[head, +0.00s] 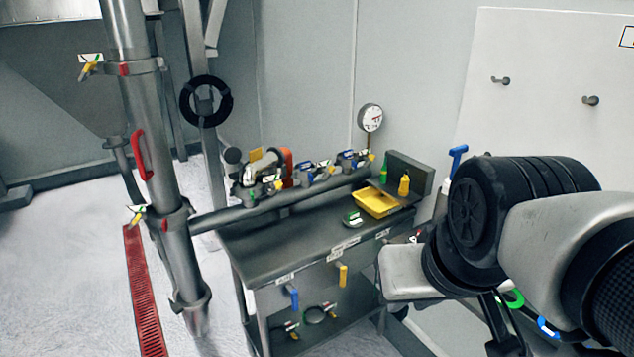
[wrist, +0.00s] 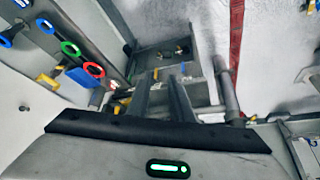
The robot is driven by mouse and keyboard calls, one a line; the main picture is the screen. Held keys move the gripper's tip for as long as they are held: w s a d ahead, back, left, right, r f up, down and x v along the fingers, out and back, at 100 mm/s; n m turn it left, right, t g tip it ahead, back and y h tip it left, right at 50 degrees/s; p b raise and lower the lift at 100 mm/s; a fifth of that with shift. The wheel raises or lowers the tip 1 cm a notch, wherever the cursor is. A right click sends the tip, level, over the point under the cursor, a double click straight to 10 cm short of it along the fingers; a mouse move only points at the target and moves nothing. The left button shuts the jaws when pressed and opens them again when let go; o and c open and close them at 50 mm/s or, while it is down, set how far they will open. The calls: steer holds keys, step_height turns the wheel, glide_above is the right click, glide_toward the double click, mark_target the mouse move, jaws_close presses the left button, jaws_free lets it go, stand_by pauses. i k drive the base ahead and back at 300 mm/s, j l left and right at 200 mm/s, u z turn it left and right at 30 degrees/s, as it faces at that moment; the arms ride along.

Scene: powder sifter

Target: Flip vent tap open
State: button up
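I cannot tell which tap is the vent tap; labels are too small to read. Candidates in the head view are a blue-handled tap (head: 293,297) and a yellow-handled tap (head: 342,273) on the bench front, and several coloured taps (head: 322,173) along the horizontal pipe (head: 285,205). In the wrist view my gripper (wrist: 162,78) shows two grey fingers with a gap between, apparently holding nothing. In the head view my arm at the right hides the gripper's fingers.
A steel bench (head: 275,258) carries a yellow tray (head: 376,203) with bottles and a small round green-topped item (head: 352,218). A gauge (head: 370,118) stands behind. A wall panel (head: 545,90) is at right. Coloured rings (wrist: 70,48) hang at left in the wrist view.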

mark_target(343, 268)
steer(key=i+j+z, duration=0.45)
steer(key=z, duration=0.15)
steer(key=j+z, duration=0.1)
steer(key=i+j+z, duration=0.05)
